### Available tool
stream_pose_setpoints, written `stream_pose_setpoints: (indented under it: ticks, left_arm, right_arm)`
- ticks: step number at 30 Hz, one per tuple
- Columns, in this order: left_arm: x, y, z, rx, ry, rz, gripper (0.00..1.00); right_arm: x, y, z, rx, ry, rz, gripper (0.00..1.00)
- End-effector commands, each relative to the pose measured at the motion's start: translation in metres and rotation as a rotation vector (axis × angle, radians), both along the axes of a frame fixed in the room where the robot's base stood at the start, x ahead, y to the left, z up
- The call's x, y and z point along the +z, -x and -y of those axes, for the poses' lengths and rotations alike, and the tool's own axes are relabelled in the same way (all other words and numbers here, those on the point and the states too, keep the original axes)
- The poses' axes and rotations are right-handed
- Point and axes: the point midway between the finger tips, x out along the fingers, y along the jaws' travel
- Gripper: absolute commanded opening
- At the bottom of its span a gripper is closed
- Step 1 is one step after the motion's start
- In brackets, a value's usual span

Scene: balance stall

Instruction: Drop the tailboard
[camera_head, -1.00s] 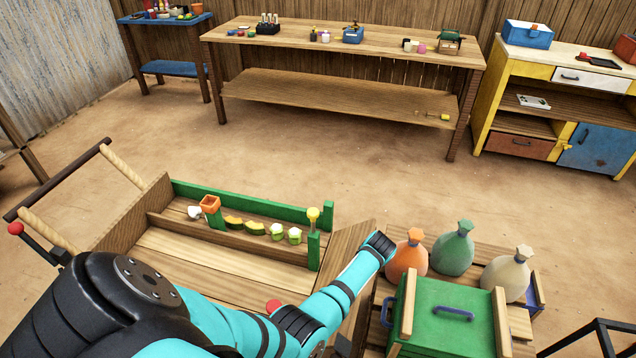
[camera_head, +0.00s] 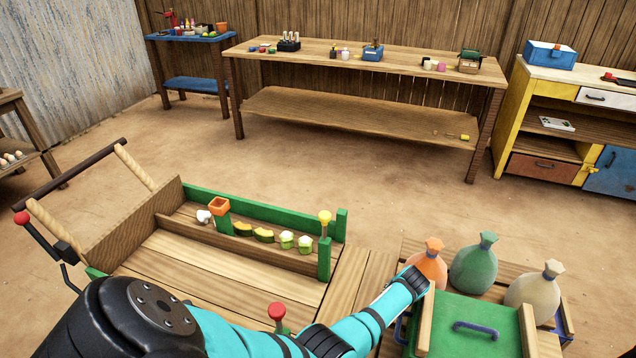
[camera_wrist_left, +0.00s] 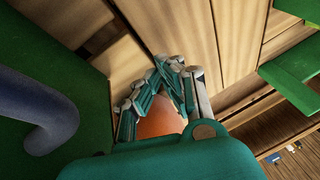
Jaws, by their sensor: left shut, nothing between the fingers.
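The tailboard (camera_head: 358,278) is a plank board at the right end of the wooden cart (camera_head: 215,262). It lies about level with the cart bed, reaching towards the sacks, and my arm hides its near part. My left arm crosses the front of the head view and ends beside the orange sack (camera_head: 428,262). In the left wrist view my left gripper (camera_wrist_left: 172,68) is shut and empty, above wooden planks, with part of the orange sack showing behind the fingers. I cannot tell if the fingers touch anything. My right gripper is not in view.
A green chest (camera_head: 470,345) with a blue handle stands close to my left arm. Green (camera_head: 474,265) and cream (camera_head: 533,295) sacks stand behind it. A red-knobbed lever (camera_head: 278,311) is near my forearm. Open dirt floor lies before the long bench (camera_head: 360,60).

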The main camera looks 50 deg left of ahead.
Motion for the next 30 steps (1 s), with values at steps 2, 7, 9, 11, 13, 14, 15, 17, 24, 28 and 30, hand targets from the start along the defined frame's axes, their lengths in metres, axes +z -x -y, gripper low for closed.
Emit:
stream_pose_setpoints:
  ticks: [2, 7, 9, 11, 13, 14, 15, 17, 24, 28, 30]
  left_arm:
    - [0.000, 0.000, 0.000, 0.000, 0.000, 0.000, 0.00]
    - [0.000, 0.000, 0.000, 0.000, 0.000, 0.000, 0.00]
    - [0.000, 0.000, 0.000, 0.000, 0.001, 0.000, 0.00]
    - [0.000, 0.000, 0.000, 0.000, 0.001, 0.000, 0.00]
    - [0.000, 0.000, 0.000, 0.000, 0.000, 0.000, 0.00]
    - [0.000, 0.000, 0.000, 0.000, 0.000, 0.000, 0.00]
    - [0.000, 0.000, 0.000, 0.000, 0.001, 0.000, 0.00]
    - [0.001, 0.000, 0.001, -0.001, 0.001, 0.001, 0.00]
    - [0.017, 0.004, 0.007, -0.001, 0.000, 0.003, 0.00]
    - [0.035, 0.010, 0.013, -0.001, 0.001, 0.005, 0.00]
    - [0.047, 0.013, 0.017, -0.001, 0.001, 0.004, 0.00]
  right_arm:
    - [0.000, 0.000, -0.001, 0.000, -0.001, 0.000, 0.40]
    - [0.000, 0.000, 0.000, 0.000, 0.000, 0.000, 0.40]
    - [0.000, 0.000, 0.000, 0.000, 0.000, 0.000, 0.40]
    - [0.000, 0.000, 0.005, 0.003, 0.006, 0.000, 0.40]
    - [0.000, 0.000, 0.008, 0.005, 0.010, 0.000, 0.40]
    - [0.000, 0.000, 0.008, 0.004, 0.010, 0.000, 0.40]
    - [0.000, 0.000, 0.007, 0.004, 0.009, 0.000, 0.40]
    - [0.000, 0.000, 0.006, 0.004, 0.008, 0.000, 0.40]
    - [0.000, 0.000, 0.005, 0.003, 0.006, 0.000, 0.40]
    - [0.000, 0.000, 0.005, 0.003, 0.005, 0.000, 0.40]
    - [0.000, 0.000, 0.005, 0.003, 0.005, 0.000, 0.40]
